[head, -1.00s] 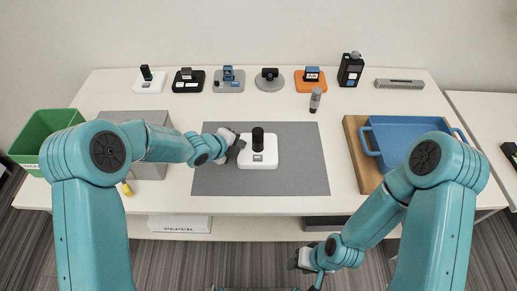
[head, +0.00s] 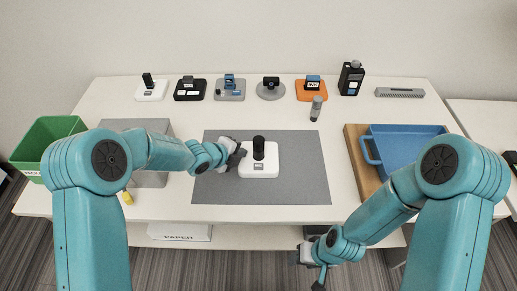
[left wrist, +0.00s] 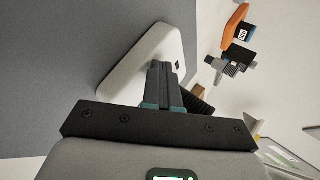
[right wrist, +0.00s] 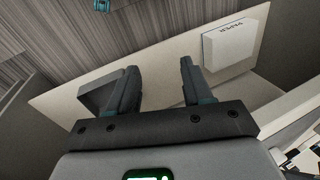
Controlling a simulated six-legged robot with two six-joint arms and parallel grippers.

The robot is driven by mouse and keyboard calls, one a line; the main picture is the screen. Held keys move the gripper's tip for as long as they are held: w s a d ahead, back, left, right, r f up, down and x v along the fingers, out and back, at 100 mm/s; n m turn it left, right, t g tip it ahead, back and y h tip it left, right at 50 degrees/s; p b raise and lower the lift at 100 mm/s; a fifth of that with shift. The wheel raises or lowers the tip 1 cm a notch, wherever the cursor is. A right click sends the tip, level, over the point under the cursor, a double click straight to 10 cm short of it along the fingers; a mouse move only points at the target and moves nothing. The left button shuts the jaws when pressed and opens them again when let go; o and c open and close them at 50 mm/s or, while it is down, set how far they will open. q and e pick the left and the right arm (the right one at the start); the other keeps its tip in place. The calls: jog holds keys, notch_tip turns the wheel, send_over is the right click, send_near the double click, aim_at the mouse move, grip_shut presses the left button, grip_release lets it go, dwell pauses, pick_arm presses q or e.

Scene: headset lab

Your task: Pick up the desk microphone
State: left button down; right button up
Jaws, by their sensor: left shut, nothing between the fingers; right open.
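A white flat base with a black upright cylinder, which I take as the desk microphone (head: 259,170), stands on the grey mat (head: 300,185) in the head view. My left gripper (head: 238,157) is at its left side, shut and empty. In the left wrist view the shut fingers (left wrist: 165,75) overlap the white base (left wrist: 130,75), and part of the dark ribbed cylinder (left wrist: 197,102) shows behind them. I cannot tell whether they touch. My right gripper (right wrist: 158,85) is open and empty, low in front of the table.
Several small devices on bases line the table's back, including an orange one (head: 311,97). A blue tray (head: 400,150) is at right, a green bin (head: 48,135) at left. A paper box (right wrist: 236,44) is below the tabletop.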

jog(key=w+a+r+n, duration=0.1)
jog(key=w+r, duration=0.1)
jog(key=r, duration=0.1)
jog(key=w+a+r, duration=0.1)
jog(key=w+r, duration=0.2)
jog(key=w+a+r+n+t+y, duration=0.1)
jog(key=w+r, duration=0.2)
jog(key=r, duration=0.1)
jog(key=shift+w+a+n, duration=0.2)
jog(key=shift+a+n, duration=0.1)
jog(key=shift+a, duration=0.05)
jog(key=n+t+h, duration=0.2)
jog(key=n, duration=0.4)
send_near(260, 141)
jog(key=w, duration=0.1)
jog(key=x, duration=1.2)
jog(key=shift+s+a+f, duration=0.1)
jog(key=shift+s+f, duration=0.1)
jog(key=shift+s, duration=0.15)
jog(key=c, duration=0.8)
notch_tip(260, 141, up, 10)
jog(key=shift+r, duration=0.1)
